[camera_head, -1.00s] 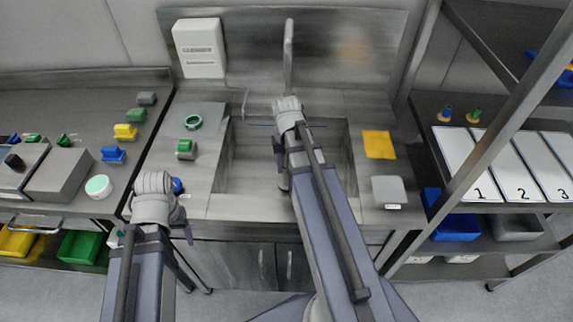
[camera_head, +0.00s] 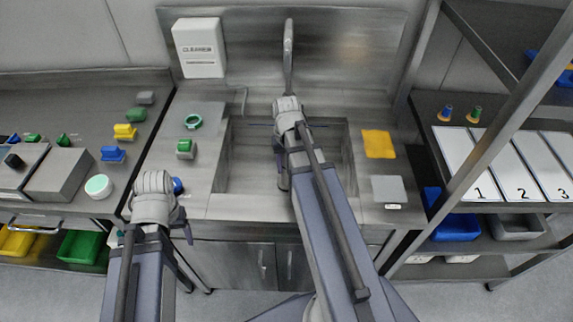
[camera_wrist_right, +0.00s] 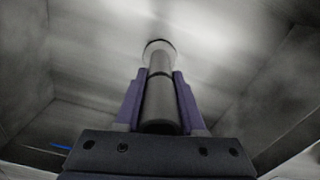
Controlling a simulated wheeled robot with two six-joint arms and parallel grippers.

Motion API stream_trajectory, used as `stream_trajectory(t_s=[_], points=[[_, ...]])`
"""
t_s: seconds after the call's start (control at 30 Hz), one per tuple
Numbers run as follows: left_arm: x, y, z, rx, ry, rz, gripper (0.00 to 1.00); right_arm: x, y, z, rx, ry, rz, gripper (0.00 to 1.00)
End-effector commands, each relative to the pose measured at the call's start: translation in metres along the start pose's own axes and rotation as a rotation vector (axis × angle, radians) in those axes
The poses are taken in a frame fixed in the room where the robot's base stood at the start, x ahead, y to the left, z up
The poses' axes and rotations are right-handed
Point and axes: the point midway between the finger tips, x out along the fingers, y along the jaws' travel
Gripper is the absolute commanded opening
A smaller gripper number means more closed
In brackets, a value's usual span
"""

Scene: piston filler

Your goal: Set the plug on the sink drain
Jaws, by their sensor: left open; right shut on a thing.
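The sink basin (camera_head: 245,165) is set in the steel counter. My right arm reaches down into it and hides its gripper and the drain in the head view. In the right wrist view my right gripper (camera_wrist_right: 159,75) is shut on a dark grey cylinder, which I take as the plug (camera_wrist_right: 159,105). The plug's far end overlaps a pale round ring, likely the drain (camera_wrist_right: 158,44), on the basin floor. I cannot tell whether they touch. My left gripper (camera_head: 158,208) is over the counter's front left edge, open, its fingers mostly hidden by its wrist.
The faucet (camera_head: 288,55) rises behind my right arm. A green ring (camera_head: 193,121) and a green-grey block (camera_head: 185,149) lie left of the basin. A yellow cloth (camera_head: 379,144) and a grey square (camera_head: 389,189) lie right of it. A shelf post (camera_head: 500,125) stands further right.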

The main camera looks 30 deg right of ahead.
Motion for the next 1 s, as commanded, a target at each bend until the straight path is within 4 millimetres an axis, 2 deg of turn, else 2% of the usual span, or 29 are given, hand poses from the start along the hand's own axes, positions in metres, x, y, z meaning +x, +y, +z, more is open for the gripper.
stream_trajectory(t_s=[0.47,0.5,0.8,0.97,1.0], points=[[0.0013,0.0001,-0.0001,0.000,0.000,0.000,0.68,0.0013,0.0000,0.0000,0.000,0.000,0.000,0.00],[0.0013,0.0001,-0.0001,0.000,0.000,0.000,0.68,0.0013,0.0000,0.0000,0.000,0.000,0.000,0.41],[0.0014,0.0001,-0.0001,0.000,0.000,0.000,0.68,0.0014,0.0000,0.0000,0.000,0.000,0.000,0.73],[0.0014,0.0001,-0.0001,0.000,0.000,0.000,0.68,0.0014,0.0000,0.0000,0.000,0.000,0.000,0.73],[0.0015,0.0002,-0.0001,0.000,0.000,0.000,0.68,0.0016,0.0000,0.0000,0.000,0.000,0.000,0.77]])
